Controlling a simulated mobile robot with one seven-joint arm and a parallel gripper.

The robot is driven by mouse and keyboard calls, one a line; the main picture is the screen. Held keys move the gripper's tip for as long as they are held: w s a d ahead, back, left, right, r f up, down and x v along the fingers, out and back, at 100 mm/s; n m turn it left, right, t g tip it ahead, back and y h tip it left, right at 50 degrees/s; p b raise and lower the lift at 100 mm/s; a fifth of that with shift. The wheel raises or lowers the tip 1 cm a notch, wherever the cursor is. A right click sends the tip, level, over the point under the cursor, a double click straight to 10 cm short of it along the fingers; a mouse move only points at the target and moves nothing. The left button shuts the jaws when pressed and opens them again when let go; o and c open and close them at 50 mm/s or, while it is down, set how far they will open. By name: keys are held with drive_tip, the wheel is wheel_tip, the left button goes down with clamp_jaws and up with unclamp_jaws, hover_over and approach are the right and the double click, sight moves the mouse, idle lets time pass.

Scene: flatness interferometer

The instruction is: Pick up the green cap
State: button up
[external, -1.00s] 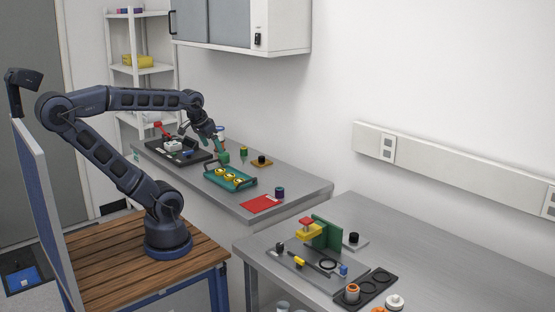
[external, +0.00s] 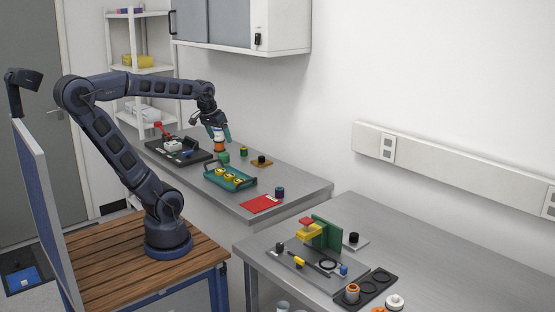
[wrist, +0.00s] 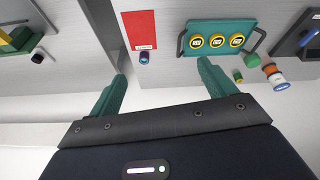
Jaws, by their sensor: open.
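The green cap (external: 224,157) stands on the grey bench, just behind the teal tray. In the wrist view the green cap (wrist: 252,60) lies to the right of my fingers, clear of them. My gripper (external: 222,125) is open above the far part of the bench, higher than the cap and apart from it. In the wrist view its two teal fingers (wrist: 163,73) are spread with nothing between them.
A teal tray (external: 246,185) holds several yellow-ringed parts. An orange and white bottle (wrist: 270,70) and a small green-yellow cylinder (wrist: 238,76) stand near the cap. A black tray (external: 202,156) lies to the left, a red sheet (external: 261,204) nearer the front.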

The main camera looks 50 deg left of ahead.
drive_tip(key=w+a+n+g, duration=0.1)
drive_tip(key=w+a+n, duration=0.1)
drive_tip(key=w+a, duration=0.3)
drive_tip(key=w+a+n, duration=0.3)
drive_tip(key=w+a, duration=0.1)
drive_tip(key=w, duration=0.4)
drive_tip(key=n+g, duration=0.3)
drive_tip(key=n, duration=0.8)
hover_over(224, 154)
drive_tip(key=f, duration=1.3)
drive_tip(key=s+f, duration=0.1)
drive_tip(key=f, duration=0.6)
drive_tip(key=shift+d, duration=0.2)
drive_tip(key=shift+a+f, duration=0.15)
drive_tip(key=shift+f, duration=0.4)
wheel_tip(224, 154, down, 4)
drive_tip(key=shift+f, duration=0.15)
drive_tip(key=shift+w+a+f, duration=0.1)
drive_tip(key=shift+w+f, duration=0.1)
drive_tip(key=shift+f, duration=1.25)
drive_tip(key=shift+w+a+f, duration=0.1)
drive_tip(key=shift+w+f, duration=0.1)
drive_tip(key=shift+f, duration=1.2)
drive_tip(key=shift+d, duration=0.1)
